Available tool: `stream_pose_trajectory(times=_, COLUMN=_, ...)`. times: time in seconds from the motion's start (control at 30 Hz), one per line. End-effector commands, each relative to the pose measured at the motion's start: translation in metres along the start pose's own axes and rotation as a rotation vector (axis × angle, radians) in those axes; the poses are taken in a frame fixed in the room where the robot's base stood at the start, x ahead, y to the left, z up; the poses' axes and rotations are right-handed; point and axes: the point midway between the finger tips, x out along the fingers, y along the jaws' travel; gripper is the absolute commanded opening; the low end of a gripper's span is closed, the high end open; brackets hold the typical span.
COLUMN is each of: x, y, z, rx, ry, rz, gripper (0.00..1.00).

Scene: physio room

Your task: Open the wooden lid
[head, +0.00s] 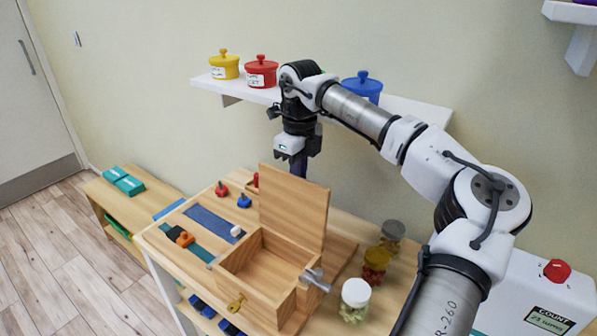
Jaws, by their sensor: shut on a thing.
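The wooden lid (292,208) stands upright at the back edge of the wooden box (262,287), so the box is open. The inside of the box shows and looks empty. My gripper (299,168) reaches down from above to the lid's top edge and is shut on the lid. The lid hides the fingertips and the exact place of contact.
Jars (355,298) stand to the right. Small red and blue knobs (244,201) are at the left back. A wall shelf (230,87) holds coloured pots behind my arm.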

Motion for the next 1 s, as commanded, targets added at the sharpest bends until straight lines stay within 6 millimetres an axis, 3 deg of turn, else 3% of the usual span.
stream_pose_trajectory(times=0.03, x=0.009, y=0.003, z=-0.002, rx=-0.006, ry=0.015, rz=0.016, gripper=0.0)
stream_pose_trajectory(times=0.17, x=0.009, y=0.003, z=-0.002, rx=-0.007, ry=0.015, rz=0.016, gripper=0.0)
stream_pose_trajectory(times=0.2, x=0.009, y=0.003, z=-0.002, rx=-0.007, ry=0.016, rz=0.016, gripper=0.13)
stream_pose_trajectory(times=0.33, x=0.007, y=0.003, z=-0.001, rx=-0.005, ry=0.013, rz=0.012, gripper=0.3)
stream_pose_trajectory(times=1.0, x=-0.003, y=0.009, z=-0.001, rx=-0.004, ry=0.006, rz=0.003, gripper=0.3)
